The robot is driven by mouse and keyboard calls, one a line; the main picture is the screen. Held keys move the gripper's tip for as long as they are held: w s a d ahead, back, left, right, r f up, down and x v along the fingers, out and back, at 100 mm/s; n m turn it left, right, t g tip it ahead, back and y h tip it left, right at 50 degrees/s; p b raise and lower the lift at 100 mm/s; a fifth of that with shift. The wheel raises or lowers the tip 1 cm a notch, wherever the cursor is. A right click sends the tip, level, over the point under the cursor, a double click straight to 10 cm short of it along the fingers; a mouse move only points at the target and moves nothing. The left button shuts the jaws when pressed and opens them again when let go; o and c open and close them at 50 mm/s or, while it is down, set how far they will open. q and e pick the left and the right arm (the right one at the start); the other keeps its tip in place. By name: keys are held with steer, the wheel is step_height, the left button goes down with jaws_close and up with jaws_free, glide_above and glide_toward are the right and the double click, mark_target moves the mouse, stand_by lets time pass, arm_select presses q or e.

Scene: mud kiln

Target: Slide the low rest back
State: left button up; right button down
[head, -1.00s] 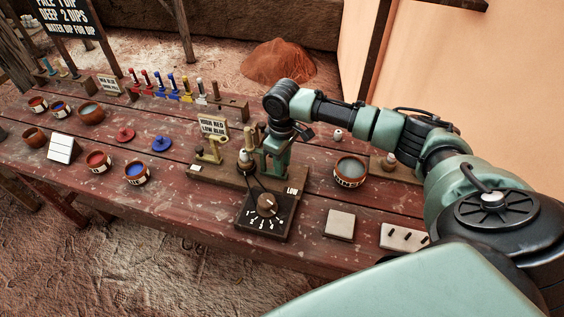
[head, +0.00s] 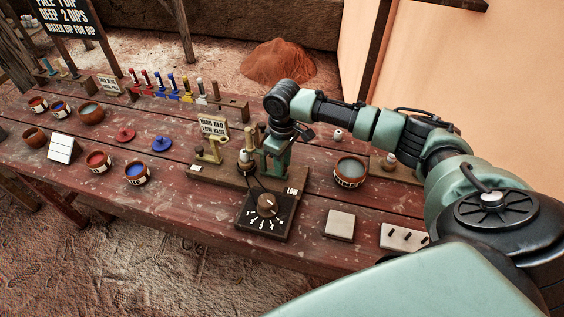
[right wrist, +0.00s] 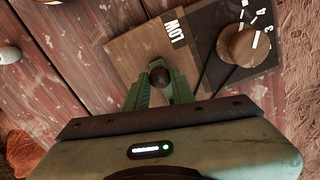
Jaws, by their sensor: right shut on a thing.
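The low rest shows as a dark round knob (right wrist: 159,76) in the right wrist view, between my fingers, at the LOW end of a wooden base board (head: 222,178). The LOW label (right wrist: 174,31) is on the board in front of the knob. My right gripper (head: 272,172) reaches down onto the board and is shut on the knob. The rest's body is mostly hidden by the fingers. A tan upright rest (head: 208,152) stands at the board's other end. A small pale-topped piece (head: 246,158) stands between them. My left gripper is out of view.
A dial box (head: 262,216) sits in front of the board. A bowl of grey liquid (head: 350,171) and a pale tile (head: 340,225) are to the right.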

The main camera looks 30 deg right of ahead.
steer(key=shift+s+d+r+p, duration=0.25)
steer(key=shift+s+d+p, duration=0.05)
steer(key=shift+d+p, duration=0.1)
steer(key=s+d+p, duration=0.2)
steer(key=shift+s+f, duration=0.1)
steer(key=shift+s, duration=0.2)
steer(key=shift+f, duration=0.1)
steer(key=c, duration=1.2)
jaws_free()
steer(key=shift+s+d, duration=0.1)
steer(key=shift+d, duration=0.05)
step_height(320, 180, up, 8)
steer(key=shift+f+b, duration=0.1)
steer(key=shift+b, duration=0.65)
steer(key=shift+s+f, duration=0.1)
